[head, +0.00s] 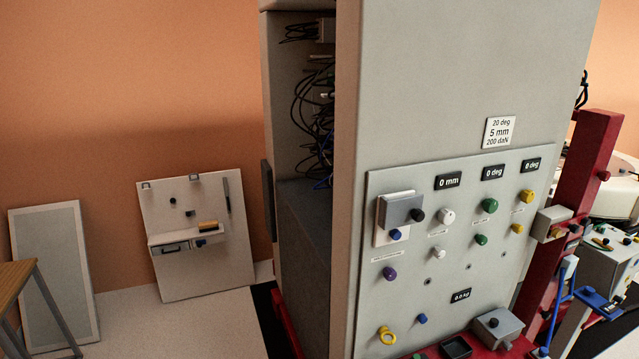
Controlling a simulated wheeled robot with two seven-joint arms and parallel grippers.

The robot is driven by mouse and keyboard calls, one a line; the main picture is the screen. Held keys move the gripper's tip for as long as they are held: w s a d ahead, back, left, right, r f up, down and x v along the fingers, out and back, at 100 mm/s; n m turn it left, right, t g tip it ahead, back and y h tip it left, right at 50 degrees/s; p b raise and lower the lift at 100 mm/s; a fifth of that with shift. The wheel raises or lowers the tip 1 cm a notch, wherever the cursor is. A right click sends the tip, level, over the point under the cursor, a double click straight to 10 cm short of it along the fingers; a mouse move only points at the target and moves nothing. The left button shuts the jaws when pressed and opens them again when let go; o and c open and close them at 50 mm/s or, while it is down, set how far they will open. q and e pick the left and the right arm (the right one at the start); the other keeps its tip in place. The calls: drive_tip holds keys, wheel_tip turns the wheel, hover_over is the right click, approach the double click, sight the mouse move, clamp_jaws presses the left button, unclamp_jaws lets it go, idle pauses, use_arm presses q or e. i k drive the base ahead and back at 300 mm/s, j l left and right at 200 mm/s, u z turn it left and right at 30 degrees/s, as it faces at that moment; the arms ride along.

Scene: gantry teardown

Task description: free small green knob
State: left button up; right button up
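The grey control panel (460,265) on the tall cabinet carries several coloured knobs. A smaller green knob (481,239) sits on its right part, below a larger green knob (490,205). Both green knobs are on the panel with nothing in front of them. Neither of my grippers shows in the head view.
A white knob (447,216) and a yellow knob (527,196) flank the green ones. A purple knob (390,273) is lower left. A red post (585,170) stands right of the panel. The cabinet's left side is open, with cables (318,110) inside.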

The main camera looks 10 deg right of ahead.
sight(481, 240)
drive_tip(key=i+j+z, duration=0.2)
drive_tip(key=z, duration=0.15)
drive_tip(key=i+j+z, duration=0.1)
drive_tip(key=j+z, duration=0.25)
drive_tip(key=i+j+z, duration=0.1)
drive_tip(key=j+z, duration=0.25)
drive_tip(key=j, duration=0.15)
